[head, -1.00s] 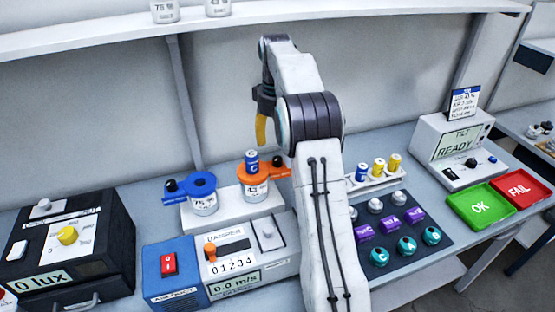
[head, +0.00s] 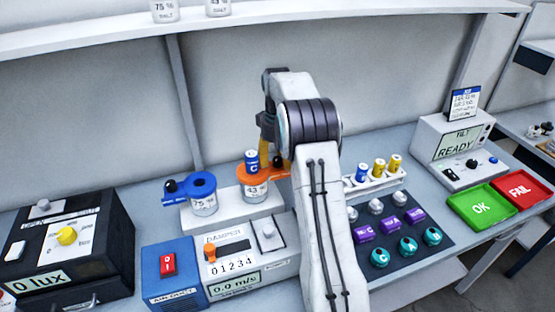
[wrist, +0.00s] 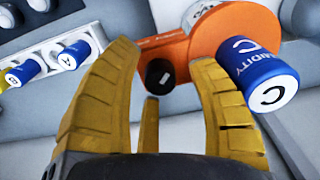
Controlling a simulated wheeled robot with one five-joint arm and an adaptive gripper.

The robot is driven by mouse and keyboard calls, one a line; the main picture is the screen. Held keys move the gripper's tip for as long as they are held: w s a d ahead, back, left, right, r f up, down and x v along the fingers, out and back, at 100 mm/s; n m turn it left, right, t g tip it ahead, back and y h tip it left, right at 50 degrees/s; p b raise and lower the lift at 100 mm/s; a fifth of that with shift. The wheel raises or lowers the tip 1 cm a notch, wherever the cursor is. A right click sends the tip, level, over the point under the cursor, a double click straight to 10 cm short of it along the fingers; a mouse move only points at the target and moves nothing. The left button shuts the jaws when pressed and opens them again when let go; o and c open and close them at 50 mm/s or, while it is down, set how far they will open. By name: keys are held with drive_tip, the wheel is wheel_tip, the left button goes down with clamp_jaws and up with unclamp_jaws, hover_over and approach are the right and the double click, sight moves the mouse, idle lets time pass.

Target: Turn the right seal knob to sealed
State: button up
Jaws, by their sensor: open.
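The right seal knob is a small black knob (head: 278,161) on the arm of the orange lid (head: 262,175), over a white jar (head: 255,190) marked 43. The knob also shows in the wrist view (wrist: 160,74). My gripper (wrist: 165,58) is open, with yellow fingers on either side of the knob. I cannot tell whether either finger touches it. In the head view, my gripper's yellow finger (head: 266,128) is just above the knob, partly hidden. A blue sensor cylinder marked C (head: 252,161) stands in the orange lid; in the wrist view it (wrist: 264,74) is close to the right finger.
Another jar (head: 204,206), marked 75, has a blue lid (head: 190,186) to the left. Both jars stand on a white block (head: 231,215). A damper box (head: 240,262) is in front. A rack of small cylinders (head: 376,182) is right of my arm.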

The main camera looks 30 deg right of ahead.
drive_tip(key=shift+c, duration=0.4)
clamp_jaws()
